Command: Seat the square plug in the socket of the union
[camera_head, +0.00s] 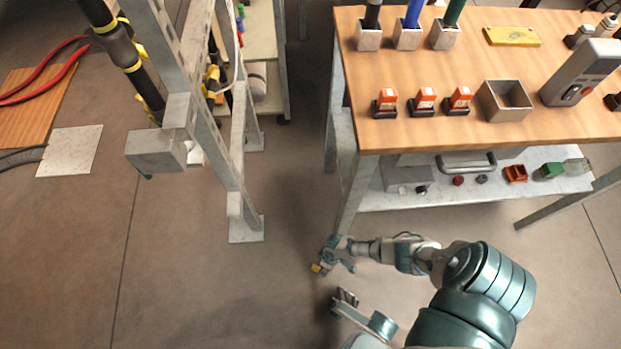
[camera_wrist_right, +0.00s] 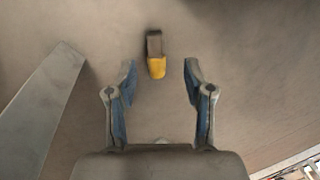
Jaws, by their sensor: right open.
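My right gripper (camera_head: 330,254) is low over the floor, left of the bench's front leg, with its jaws open. In the right wrist view its two blue-lined fingers (camera_wrist_right: 160,90) stand wide apart. A small yellow and dark block (camera_wrist_right: 156,54) shows between and just beyond the fingertips, apart from both; it also shows as a yellow spot in the head view (camera_head: 316,268). It may be the plug, but I cannot tell its shape fully or its exact height. I cannot clearly identify the union or its socket.
The wooden bench (camera_head: 385,70) holds orange-topped blocks (camera_head: 424,100), a square open box (camera_head: 505,100) and a grey device (camera_head: 580,73). Its lower shelf (camera_head: 450,196) carries small parts. A metal frame (camera_head: 238,150) with a grey box (camera_head: 155,148) stands left. Floor between is clear.

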